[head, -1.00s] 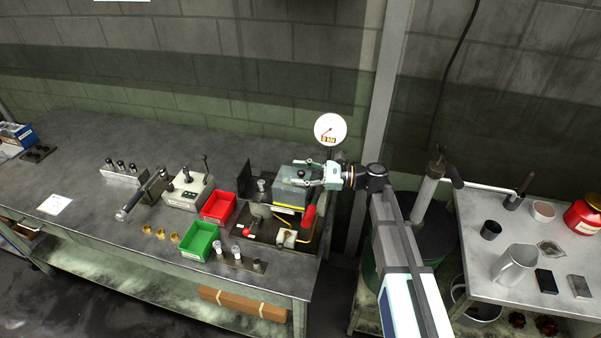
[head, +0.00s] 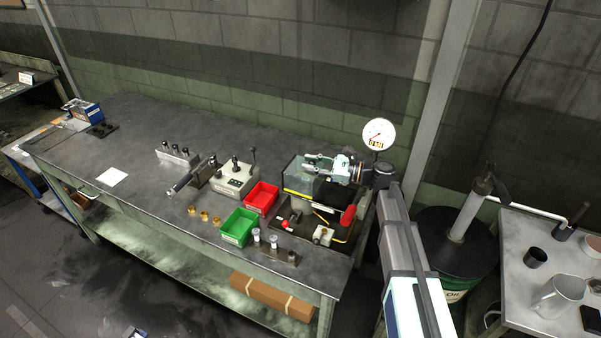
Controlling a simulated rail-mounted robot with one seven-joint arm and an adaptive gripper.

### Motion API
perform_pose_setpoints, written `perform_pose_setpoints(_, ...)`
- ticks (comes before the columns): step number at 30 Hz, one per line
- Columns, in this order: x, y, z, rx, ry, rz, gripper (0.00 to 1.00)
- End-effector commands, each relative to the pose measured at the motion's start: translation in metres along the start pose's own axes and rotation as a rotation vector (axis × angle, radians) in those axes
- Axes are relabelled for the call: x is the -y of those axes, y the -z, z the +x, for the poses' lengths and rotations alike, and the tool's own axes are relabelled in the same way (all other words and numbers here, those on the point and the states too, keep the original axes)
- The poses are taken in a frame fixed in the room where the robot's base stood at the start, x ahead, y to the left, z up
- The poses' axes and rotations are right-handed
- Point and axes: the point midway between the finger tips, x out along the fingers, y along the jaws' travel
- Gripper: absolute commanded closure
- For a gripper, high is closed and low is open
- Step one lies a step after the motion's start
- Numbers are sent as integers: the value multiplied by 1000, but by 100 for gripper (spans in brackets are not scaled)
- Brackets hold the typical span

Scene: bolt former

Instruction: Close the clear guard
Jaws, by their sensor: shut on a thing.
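The clear guard (head: 299,177) is a see-through box with a yellow lower edge, on the bolt former at the right end of the bench. It now stands at the left part of the machine, close behind the red bin. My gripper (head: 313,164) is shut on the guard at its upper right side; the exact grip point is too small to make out. What is inside the guard is hard to see.
A red bin (head: 262,197) and a green bin (head: 239,227) stand left of the former. A round gauge (head: 378,133) rises behind it. Small cylinders on a strip (head: 274,244) stand at the bench's front edge. A drum (head: 455,250) is to the right.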

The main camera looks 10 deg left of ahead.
Motion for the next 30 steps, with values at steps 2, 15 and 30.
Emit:
perform_pose_setpoints(2, 4, 2, -3, -3, 8, -1, 100)
perform_pose_setpoints(15, 5, 1, -2, -2, 11, 0, 50)
perform_pose_setpoints(30, 4, 1, -22, -4, 13, 0, 50)
